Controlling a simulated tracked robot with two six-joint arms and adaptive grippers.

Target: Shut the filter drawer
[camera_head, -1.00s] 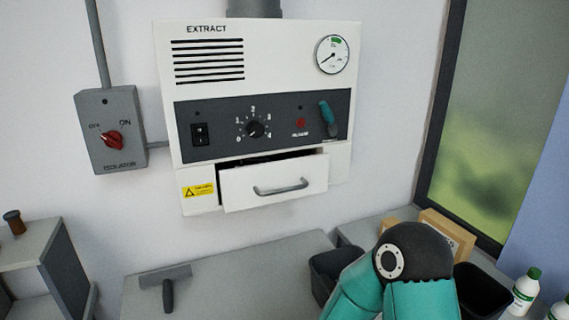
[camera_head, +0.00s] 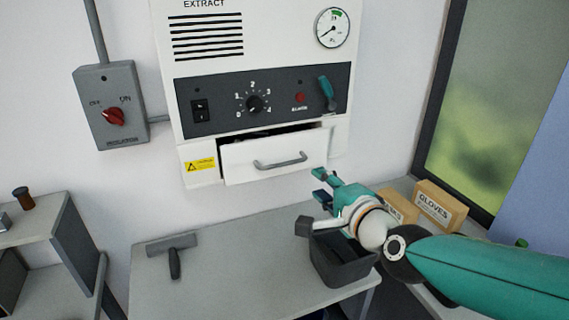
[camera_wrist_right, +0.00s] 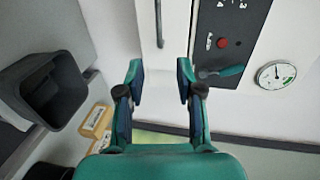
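The white filter drawer (camera_head: 276,158) sticks out from the bottom of the white extractor unit (camera_head: 340,75), with a dark gap showing above its front. Its grey bar handle (camera_head: 280,161) is on the front. My right gripper (camera_head: 319,184) is below and right of the drawer, apart from it and empty. My left gripper is not in any view.
A dark open bin (camera_head: 345,262) stands below my right gripper. Boxes, one marked gloves (camera_head: 439,204), stand to the right. A squeegee-like tool (camera_head: 173,250) lies on the grey bench (camera_head: 235,265). A red isolator switch (camera_head: 114,117) is on the wall at left.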

